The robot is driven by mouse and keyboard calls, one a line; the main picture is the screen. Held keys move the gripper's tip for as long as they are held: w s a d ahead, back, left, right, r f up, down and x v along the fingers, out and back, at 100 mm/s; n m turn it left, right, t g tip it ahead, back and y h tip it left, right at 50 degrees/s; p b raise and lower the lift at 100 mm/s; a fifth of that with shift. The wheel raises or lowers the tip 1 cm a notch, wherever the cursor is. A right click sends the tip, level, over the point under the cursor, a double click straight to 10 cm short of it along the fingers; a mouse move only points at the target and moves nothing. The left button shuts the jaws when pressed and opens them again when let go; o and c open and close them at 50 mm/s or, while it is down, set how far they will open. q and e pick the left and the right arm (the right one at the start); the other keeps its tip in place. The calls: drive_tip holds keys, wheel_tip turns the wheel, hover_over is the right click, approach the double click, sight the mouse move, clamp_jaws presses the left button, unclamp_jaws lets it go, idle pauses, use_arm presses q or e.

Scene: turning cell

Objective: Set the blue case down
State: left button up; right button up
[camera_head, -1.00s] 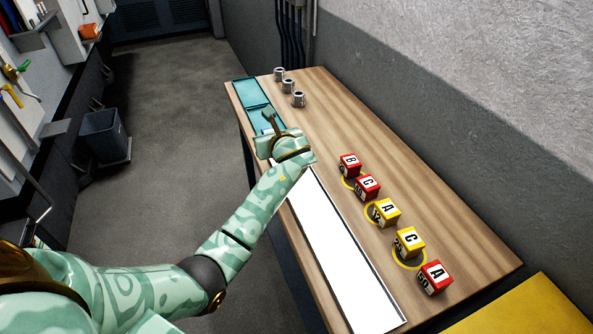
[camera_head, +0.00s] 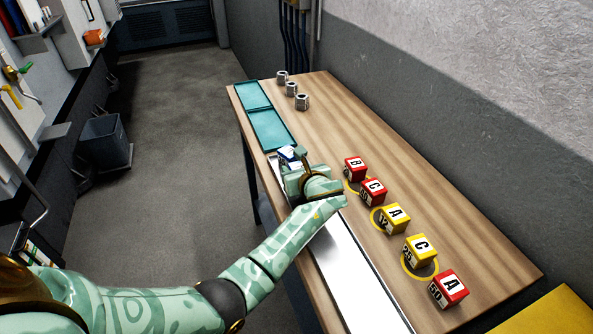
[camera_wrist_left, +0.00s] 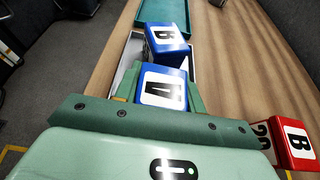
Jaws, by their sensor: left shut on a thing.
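My left gripper (camera_head: 297,168) is over the far end of the long white tray (camera_head: 352,272). In the left wrist view the gripper (camera_wrist_left: 160,92) is shut on a blue case marked A (camera_wrist_left: 162,86), which sits between its fingers. A second blue case marked B (camera_wrist_left: 165,38) is just beyond it, tilted in that view, close to or touching the A case. A bit of blue (camera_head: 286,153) shows past the hand in the head view. The underside of the held case is hidden, so I cannot tell whether it touches the tray. My right gripper is not in view.
A teal tray (camera_head: 270,131) lies beyond the white tray. Red and yellow cases, such as the red B case (camera_head: 355,169), stand in a row on the right, some by yellow rings. Several metal nuts (camera_head: 302,102) stand at the back. The near white tray is clear.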

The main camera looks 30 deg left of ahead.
use_arm(q)
drive_tip(key=o, duration=1.1)
drive_tip(key=shift+f, duration=0.15)
drive_tip(key=shift+r, duration=0.25)
drive_tip(key=p+v, duration=0.2)
drive_tip(key=v, duration=0.5)
drive_tip(key=shift+p, duration=0.3)
drive_tip(key=shift+s+d, duration=0.15)
drive_tip(key=shift+s, duration=0.05)
